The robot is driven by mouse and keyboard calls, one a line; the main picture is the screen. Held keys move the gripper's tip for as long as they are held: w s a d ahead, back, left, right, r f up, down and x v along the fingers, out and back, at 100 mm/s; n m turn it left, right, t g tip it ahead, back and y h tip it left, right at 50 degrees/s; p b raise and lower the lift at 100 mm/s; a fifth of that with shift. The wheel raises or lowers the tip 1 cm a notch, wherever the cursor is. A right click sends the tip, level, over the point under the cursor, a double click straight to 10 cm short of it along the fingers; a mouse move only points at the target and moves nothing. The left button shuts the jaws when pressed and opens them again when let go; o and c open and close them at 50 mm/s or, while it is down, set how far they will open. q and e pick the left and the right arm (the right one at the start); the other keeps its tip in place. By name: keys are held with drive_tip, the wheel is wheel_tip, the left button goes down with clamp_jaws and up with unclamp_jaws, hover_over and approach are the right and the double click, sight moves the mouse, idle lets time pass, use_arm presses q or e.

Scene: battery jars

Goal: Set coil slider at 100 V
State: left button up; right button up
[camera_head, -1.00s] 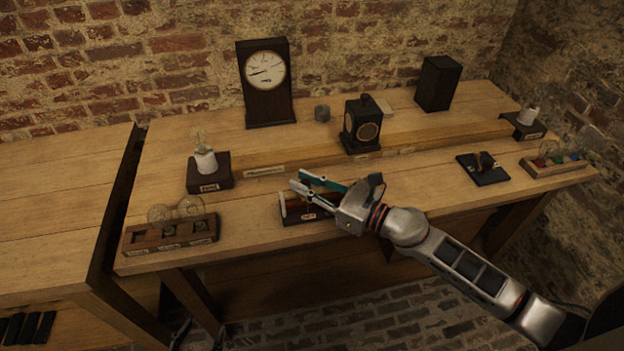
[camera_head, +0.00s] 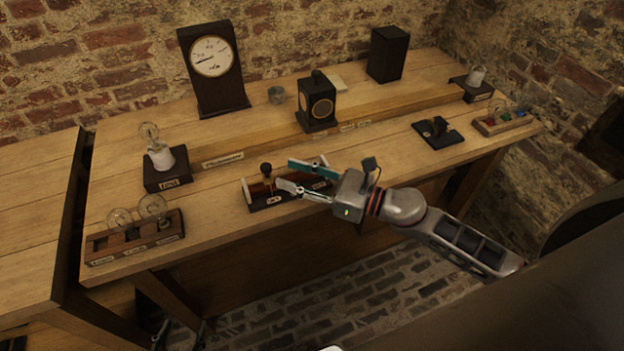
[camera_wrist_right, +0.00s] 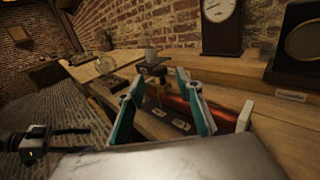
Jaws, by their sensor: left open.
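The coil (camera_head: 262,187), a red-brown cylinder with pale end plates on a dark labelled base, lies near the bench's front edge. Its slider knob (camera_head: 266,168) stands upright toward the left end. The coil also shows in the right wrist view (camera_wrist_right: 205,108), partly behind a finger. My right gripper (camera_head: 288,174) is open over the coil, its fingertips just right of the knob; I cannot tell whether they touch it. It hides the coil's right part. My left gripper (camera_head: 180,332) seems open low at the bottom edge. The tall dark dial meter (camera_head: 212,62) stands behind; its numbers are unreadable.
A lamp on a dark block (camera_head: 166,170) and a bulb rack (camera_head: 135,238) stand left of the coil. A dark boxed instrument (camera_head: 317,105) stands behind it. A small device (camera_head: 437,131) is to the right. Bare bench top lies between them.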

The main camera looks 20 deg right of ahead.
drive_tip(key=shift+v, duration=2.4)
drive_tip(key=shift+r, duration=0.1)
